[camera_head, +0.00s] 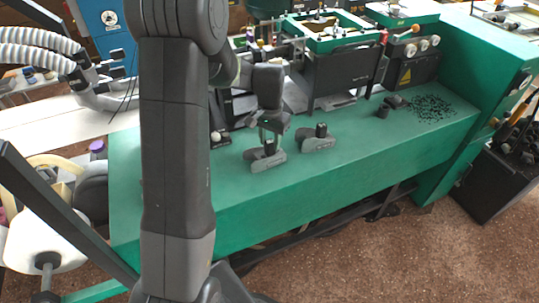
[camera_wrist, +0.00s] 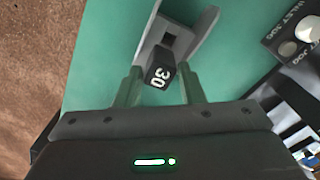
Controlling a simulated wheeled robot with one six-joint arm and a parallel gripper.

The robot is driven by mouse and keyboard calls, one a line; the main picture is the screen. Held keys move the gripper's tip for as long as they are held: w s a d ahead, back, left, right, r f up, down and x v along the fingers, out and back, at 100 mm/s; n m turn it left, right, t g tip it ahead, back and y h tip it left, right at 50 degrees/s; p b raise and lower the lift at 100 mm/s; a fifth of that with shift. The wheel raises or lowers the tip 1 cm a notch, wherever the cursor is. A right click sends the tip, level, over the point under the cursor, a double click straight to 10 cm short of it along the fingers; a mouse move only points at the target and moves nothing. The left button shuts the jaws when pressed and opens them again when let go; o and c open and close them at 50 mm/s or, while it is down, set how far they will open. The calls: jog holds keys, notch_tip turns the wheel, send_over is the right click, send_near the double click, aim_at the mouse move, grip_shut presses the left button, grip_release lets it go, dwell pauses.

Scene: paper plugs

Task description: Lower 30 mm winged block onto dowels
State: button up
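A grey winged block with a black knob marked "30" shows in the wrist view (camera_wrist: 160,77), and in the head view its grey base (camera_head: 262,163) is low at the green bench top. My gripper (camera_head: 270,141) points down over it. In the wrist view its two fingers (camera_wrist: 160,70) stand on either side of the knob, with a narrow gap showing on each side, so it looks open. Dowels cannot be made out under the block. A similar grey block with a black knob (camera_head: 318,138) stands just to the right.
The green bench top (camera_head: 225,185) is clear in front of the blocks. Two small dark pieces (camera_head: 390,106) and scattered black bits (camera_head: 432,107) lie further right. Dark machine housings (camera_head: 345,75) stand close behind. My arm hides the bench's left part.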

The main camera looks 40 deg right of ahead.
jog(key=shift+c, duration=1.3)
jog(key=shift+r, duration=0.1)
jog(key=shift+r+p, duration=1.75)
jog(key=shift+r, duration=0.7)
